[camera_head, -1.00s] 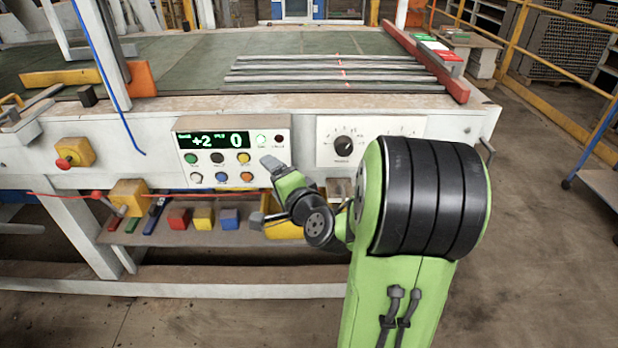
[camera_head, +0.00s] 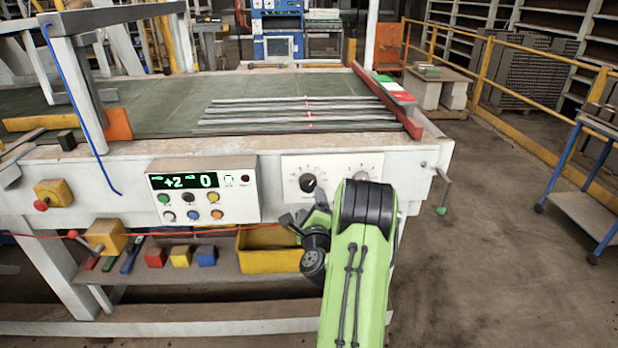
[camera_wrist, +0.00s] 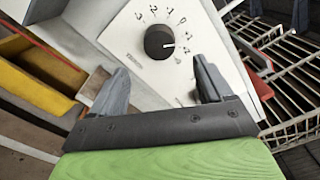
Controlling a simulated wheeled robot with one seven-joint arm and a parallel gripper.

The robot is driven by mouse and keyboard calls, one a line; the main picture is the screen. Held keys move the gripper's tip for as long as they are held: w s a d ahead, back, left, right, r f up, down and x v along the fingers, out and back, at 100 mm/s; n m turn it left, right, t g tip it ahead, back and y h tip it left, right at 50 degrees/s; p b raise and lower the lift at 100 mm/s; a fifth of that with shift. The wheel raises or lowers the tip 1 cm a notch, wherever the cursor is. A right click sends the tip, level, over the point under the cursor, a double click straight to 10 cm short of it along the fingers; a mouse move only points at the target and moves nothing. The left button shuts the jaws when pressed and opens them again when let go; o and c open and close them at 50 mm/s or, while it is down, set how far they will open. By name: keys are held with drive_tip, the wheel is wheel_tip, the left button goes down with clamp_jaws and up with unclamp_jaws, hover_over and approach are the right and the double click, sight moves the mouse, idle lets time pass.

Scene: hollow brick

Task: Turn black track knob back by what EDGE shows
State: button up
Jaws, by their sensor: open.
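The black knob (camera_head: 308,183) sits on a white dial plate on the machine's front. It also shows in the wrist view (camera_wrist: 160,41), ringed by numbers, its white mark pointing right in that picture. In the head view my gripper (camera_head: 300,221) is just below the dial plate, not touching the knob.
A second knob (camera_head: 361,176) to the right is partly hidden by my arm. Coloured buttons (camera_head: 190,206) sit below the display. A yellow bin (camera_head: 268,252) and coloured blocks lie on the shelf below. A crank with a green end (camera_head: 441,210) hangs at the right.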

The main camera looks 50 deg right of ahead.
sight(309, 187)
drive_tip(key=p+x, duration=0.6)
drive_tip(key=x, duration=0.1)
drive_tip(key=shift+r, duration=0.15)
drive_tip(key=shift+w+d+p, duration=0.3)
drive_tip(key=shift+w, duration=0.05)
drive_tip(key=c, duration=1)
drive_tip(key=shift+c, duration=0.2)
drive_tip(key=shift+n, duration=0.4)
drive_tip(key=n+b, duration=0.1)
drive_tip(key=n, duration=0.1)
drive_tip(key=n+b, duration=0.1)
drive_tip(key=n, duration=0.2)
drive_tip(key=shift+f+n, duration=0.2)
drive_tip(key=shift+n, duration=0.1)
drive_tip(key=n+b, duration=0.3)
drive_tip(key=n, duration=0.2)
drive_tip(key=shift+n, duration=0.3)
